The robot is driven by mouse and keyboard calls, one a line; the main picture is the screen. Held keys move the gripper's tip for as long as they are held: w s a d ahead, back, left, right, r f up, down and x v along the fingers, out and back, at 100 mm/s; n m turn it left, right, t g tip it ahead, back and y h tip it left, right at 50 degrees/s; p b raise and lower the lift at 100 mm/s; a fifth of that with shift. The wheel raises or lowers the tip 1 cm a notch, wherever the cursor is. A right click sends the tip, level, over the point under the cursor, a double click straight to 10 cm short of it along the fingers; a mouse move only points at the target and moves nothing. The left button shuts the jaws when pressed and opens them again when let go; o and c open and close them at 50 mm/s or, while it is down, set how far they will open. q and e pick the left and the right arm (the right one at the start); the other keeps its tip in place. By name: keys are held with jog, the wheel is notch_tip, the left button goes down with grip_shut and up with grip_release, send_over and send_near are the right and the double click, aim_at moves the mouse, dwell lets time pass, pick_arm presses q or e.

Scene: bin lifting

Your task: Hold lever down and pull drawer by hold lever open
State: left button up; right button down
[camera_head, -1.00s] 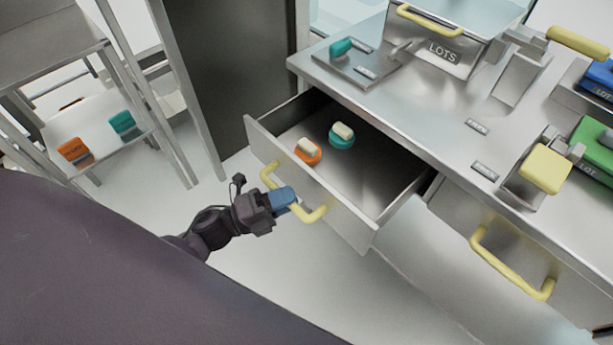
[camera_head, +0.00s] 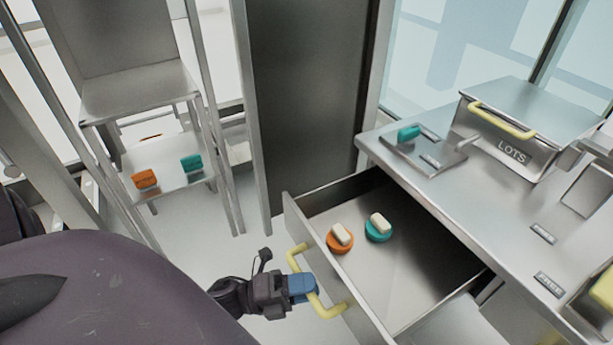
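The metal drawer (camera_head: 415,285) stands pulled out from the steel counter. An orange round piece (camera_head: 340,242) and a teal round piece (camera_head: 378,231), each with a cream block on top, lie inside it. My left gripper (camera_head: 303,289) is at the yellow drawer handle (camera_head: 331,311), its blue fingers around the bar and apparently closed on it. A yellow lever block (camera_head: 603,290) shows partly at the right edge, cut off by the frame. My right gripper is not in view.
A metal box marked LOTS (camera_head: 497,141) with a yellow handle stands on the counter (camera_head: 470,200). A plate with a teal piece (camera_head: 409,132) lies beside it. A shelf rack (camera_head: 165,181) at left holds orange and teal pieces.

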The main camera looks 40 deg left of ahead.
pick_arm(q)
jog(key=shift+o, duration=0.6)
jog(key=v, duration=1.1)
jog(key=shift+w+f, duration=0.1)
jog(key=shift+w, duration=0.05)
